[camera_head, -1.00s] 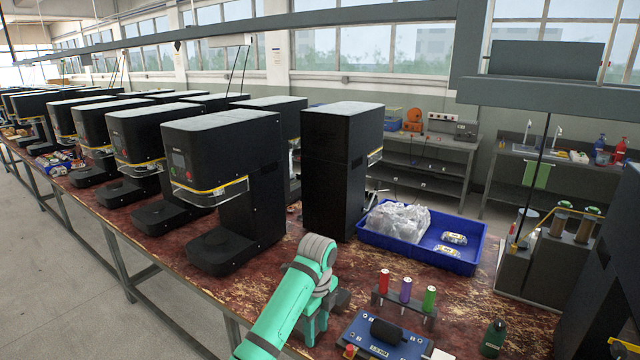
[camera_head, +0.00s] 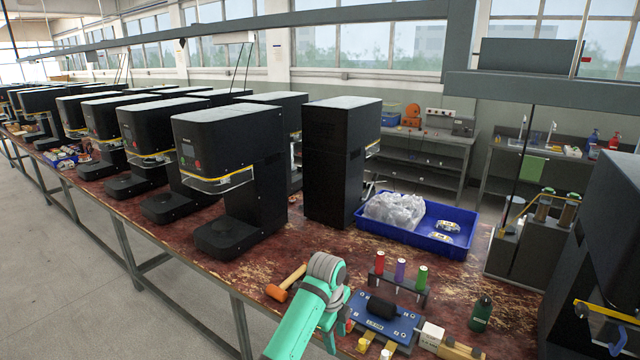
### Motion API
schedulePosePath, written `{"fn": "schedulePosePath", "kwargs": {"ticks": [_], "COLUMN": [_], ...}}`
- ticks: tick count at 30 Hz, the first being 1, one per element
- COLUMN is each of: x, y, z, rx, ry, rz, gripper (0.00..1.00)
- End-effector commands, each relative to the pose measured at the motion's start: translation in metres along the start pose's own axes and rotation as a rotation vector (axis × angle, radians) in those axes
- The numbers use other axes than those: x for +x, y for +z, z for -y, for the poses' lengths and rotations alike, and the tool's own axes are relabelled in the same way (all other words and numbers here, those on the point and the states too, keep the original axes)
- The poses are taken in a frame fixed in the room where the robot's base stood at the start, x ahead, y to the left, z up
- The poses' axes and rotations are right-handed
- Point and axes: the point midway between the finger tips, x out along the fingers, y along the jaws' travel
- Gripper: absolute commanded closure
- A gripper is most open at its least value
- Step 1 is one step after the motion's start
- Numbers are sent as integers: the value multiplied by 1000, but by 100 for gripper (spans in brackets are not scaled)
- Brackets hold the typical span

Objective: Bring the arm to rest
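My teal arm, with grey joint covers, rises from the bottom edge in front of the bench. Its bent upper part shows just left of the blue fixture plate (camera_head: 402,327). My gripper's fingers do not show, so I cannot see whether it is open or holds anything.
An orange-headed mallet (camera_head: 277,292) lies left of my arm. A rack of red, purple and green cylinders (camera_head: 400,283), a dark green bottle (camera_head: 481,314) and a blue tray (camera_head: 462,216) with a clear bag stand right. Black seamers (camera_head: 228,150) line the bench (camera_head: 215,268) leftward.

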Motion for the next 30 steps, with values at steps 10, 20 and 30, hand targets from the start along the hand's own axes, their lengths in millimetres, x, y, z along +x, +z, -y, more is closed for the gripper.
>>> {"fn": "schedulePosePath", "kwargs": {"ticks": [10, 20, 30], "x": [69, 126, 158], "y": [-77, -161, -216], "z": [17, 18, -14], "rx": [-153, -441, -790], "ry": [-188, -408, -584], "rz": [-143, -337, -507], "gripper": [61, 61, 61]}}
